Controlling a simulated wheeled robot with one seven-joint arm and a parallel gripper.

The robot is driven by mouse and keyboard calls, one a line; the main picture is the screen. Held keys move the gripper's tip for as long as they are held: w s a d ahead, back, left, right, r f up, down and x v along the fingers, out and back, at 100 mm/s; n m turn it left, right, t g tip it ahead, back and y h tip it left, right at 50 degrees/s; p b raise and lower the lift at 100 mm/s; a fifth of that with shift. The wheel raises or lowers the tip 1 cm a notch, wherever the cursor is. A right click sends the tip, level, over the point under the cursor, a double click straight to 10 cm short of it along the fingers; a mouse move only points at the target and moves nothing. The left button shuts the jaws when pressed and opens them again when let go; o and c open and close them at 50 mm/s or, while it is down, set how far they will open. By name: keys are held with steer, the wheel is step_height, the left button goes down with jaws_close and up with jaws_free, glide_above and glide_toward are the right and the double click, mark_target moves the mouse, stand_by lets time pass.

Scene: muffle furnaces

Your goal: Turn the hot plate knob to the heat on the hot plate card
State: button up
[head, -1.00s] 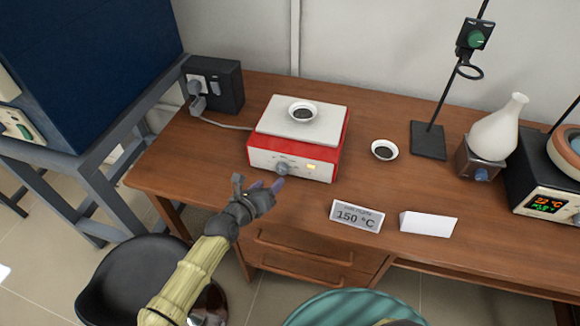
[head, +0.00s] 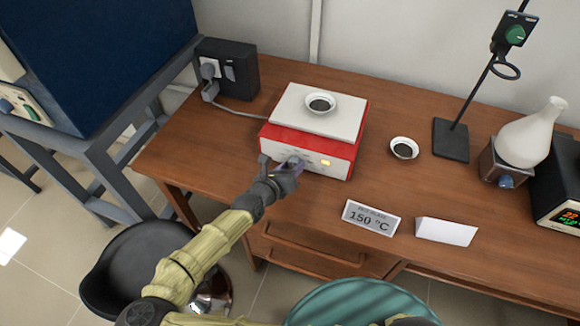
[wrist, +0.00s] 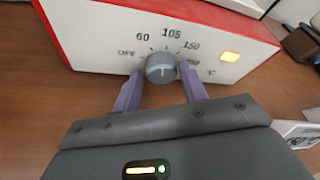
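The hot plate (head: 295,118) is a red box with a pale top and white front panel. Its grey knob (wrist: 160,68) sits on that panel among the printed marks OFF, 60, 105, 150 and a partly covered higher one. I cannot tell surely which mark the knob's pale line points at. My gripper (wrist: 161,88) is open, with one purple finger on each side of the knob and gaps showing; it also shows before the panel in the head view (head: 292,165). The hot plate card (head: 371,217) reads 150 °C.
A white dish (head: 320,103) stands on the hot plate and another (head: 404,148) on the table to its right. A blank folded card (head: 446,231), a stand (head: 452,140) and a white flask (head: 532,136) are further right. An amber lamp (wrist: 229,56) glows on the panel.

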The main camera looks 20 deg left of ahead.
steer(key=shift+w+d, duration=0.1)
steer(key=shift+d, duration=0.1)
steer(key=c, duration=0.6)
steer(key=shift+a, duration=0.1)
